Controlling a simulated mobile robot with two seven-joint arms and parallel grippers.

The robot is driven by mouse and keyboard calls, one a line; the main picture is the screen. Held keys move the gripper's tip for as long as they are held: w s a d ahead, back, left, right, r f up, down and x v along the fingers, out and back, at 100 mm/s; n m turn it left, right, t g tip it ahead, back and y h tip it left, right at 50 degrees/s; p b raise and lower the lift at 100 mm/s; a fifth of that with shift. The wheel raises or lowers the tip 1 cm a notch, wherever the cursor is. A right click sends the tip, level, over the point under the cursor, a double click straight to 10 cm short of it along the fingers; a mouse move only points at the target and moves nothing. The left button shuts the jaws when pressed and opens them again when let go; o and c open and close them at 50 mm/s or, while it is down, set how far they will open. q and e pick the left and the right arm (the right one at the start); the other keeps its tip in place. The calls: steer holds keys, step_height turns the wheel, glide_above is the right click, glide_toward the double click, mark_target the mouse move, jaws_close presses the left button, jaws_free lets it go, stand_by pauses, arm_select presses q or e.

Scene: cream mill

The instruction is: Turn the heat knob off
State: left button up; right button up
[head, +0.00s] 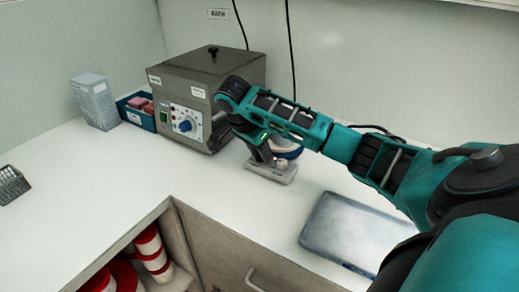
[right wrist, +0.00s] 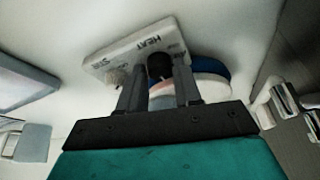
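The heat knob (right wrist: 160,67) is a dark round knob beside the word HEAT on a pale control panel (right wrist: 133,50). It sits between the two fingertips of my right gripper (right wrist: 160,80), which look closed in on its sides. A lighter stir knob (right wrist: 118,77) is on the same panel, left of the fingers. In the head view my right gripper (head: 262,152) reaches down to the small pale device (head: 272,172) on the counter. The arm and gripper hide the heat knob there. My left gripper is not in view.
A grey lidded machine (head: 215,75) with a blue knob (head: 186,126) stands just left of my right gripper. A blue bin (head: 140,118) and a white box (head: 95,102) are farther left. A grey tray (head: 350,232) lies to the right.

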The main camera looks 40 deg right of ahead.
jaws_close()
steer(key=shift+n, duration=0.3)
steer(key=n+t, duration=0.1)
steer(key=n, duration=0.2)
steer(key=n+t, duration=0.1)
steer(key=n, duration=0.2)
steer(key=shift+s+t+y, duration=0.15)
steer(key=shift+t+y, duration=0.15)
steer(key=shift+y, duration=0.1)
steer(key=n+y, duration=0.1)
steer(key=n, duration=0.2)
steer(key=n+t, duration=0.1)
steer(key=n, duration=0.2)
steer(key=shift+s+d+n+y, duration=0.1)
steer(key=shift+d+n+y, duration=0.05)
steer(key=shift+n+y, duration=0.2)
steer(key=shift+t, duration=0.3)
steer(key=shift+o, duration=2.2)
jaws_free()
